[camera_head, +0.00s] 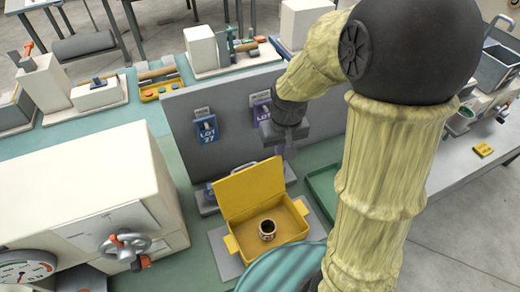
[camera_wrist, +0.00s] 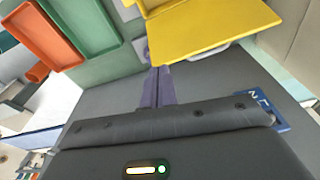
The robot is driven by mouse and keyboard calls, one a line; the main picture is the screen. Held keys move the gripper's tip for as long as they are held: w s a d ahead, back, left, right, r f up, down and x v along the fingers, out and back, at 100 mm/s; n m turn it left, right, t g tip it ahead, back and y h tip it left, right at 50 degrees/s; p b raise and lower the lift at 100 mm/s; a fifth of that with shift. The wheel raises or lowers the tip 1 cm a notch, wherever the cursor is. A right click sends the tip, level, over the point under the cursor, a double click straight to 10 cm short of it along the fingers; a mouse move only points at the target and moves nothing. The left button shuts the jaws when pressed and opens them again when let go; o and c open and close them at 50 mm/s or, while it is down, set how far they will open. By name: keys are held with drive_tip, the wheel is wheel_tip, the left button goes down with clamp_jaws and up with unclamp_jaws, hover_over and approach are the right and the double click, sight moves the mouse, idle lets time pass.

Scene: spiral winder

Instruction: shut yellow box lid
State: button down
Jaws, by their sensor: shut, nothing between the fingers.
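The yellow box (camera_head: 291,222) stands open on a grey plate on the green bench. Its lid (camera_head: 250,188) stands up at the back, leaning slightly away from the opening. A small round metal part (camera_head: 267,230) with a dark hollow sits inside the box. My gripper (camera_head: 288,152) is above and behind the lid's right upper corner, apart from it as far as I can tell. In the wrist view my gripper (camera_wrist: 158,72) is shut and empty, its fingers side by side. The yellow lid (camera_wrist: 205,22) shows there at upper right, beside the fingertips.
A grey upright panel (camera_head: 225,105) with a blue lot tag (camera_head: 206,128) and a purple tag (camera_head: 262,108) stands behind the box. A large cream machine (camera_head: 75,190) is at left. A green tray (camera_head: 325,190) lies right of the box, partly hidden by my arm.

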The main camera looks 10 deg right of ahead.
drive_tip(key=w+a+r+n+g+p, duration=0.1)
drive_tip(key=w+a+n+p, duration=0.1)
drive_tip(key=w+a, duration=0.4)
drive_tip(key=shift+w, duration=0.95)
drive_tip(key=s+d+f+p, duration=0.1)
drive_tip(key=s+f+p, duration=0.2)
drive_tip(key=f+p, duration=0.2)
wheel_tip(320, 180, down, 4)
drive_tip(key=shift+s+r+p, duration=0.15)
drive_tip(key=shift+p, duration=0.25)
